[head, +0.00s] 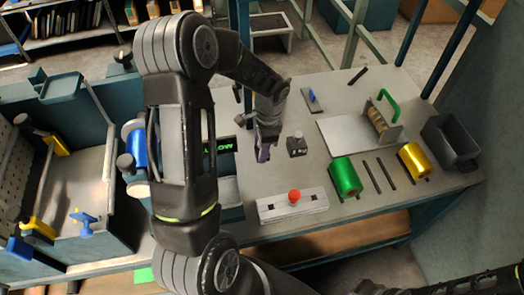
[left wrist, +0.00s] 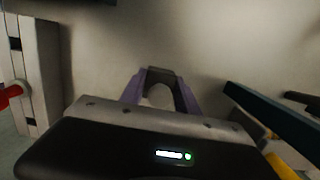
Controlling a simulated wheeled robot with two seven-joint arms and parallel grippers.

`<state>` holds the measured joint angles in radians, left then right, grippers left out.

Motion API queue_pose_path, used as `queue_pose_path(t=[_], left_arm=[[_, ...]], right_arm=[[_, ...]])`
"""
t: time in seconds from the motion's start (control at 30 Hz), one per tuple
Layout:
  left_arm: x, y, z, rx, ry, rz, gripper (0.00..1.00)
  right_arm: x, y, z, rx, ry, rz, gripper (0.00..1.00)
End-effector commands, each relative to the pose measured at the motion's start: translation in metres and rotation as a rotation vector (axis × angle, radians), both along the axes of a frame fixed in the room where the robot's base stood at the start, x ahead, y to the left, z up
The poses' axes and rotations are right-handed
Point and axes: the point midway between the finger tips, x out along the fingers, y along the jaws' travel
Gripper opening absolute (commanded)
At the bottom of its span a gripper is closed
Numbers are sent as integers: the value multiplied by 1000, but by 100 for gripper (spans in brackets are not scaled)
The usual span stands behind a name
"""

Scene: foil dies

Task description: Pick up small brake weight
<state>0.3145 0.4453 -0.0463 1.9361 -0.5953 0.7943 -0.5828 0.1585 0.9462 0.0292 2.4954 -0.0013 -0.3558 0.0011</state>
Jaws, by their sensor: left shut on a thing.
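My left gripper (head: 264,152) reaches down over the grey table just left of a dark block with a light knob on top (head: 297,145), which stands on the table apart from it. In the left wrist view the purple fingers of my left gripper (left wrist: 160,92) are shut on a small dark weight (left wrist: 162,74) with a pale rounded part. The held weight is mostly hidden in the head view; whether it touches the table is unclear. My right gripper is not in view.
A white box with a red button (head: 293,197) lies near the front edge. Green (head: 345,177) and yellow (head: 413,160) foil rolls, dark rods and a grey bin (head: 450,142) are to the right. A plate with a green-handled die (head: 352,134) is behind them.

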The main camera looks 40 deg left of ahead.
Motion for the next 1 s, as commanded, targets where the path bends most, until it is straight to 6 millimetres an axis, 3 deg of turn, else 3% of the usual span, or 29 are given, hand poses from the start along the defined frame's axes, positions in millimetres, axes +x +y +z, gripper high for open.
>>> queue_pose_path(t=[0.27,0.7,1.0], left_arm=[[1,0,9,1,-5,1,0],[1,0,83,1,-5,1,0],[0,0,101,0,-1,0,0]], right_arm=[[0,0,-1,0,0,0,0],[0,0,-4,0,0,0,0],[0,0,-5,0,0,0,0]])
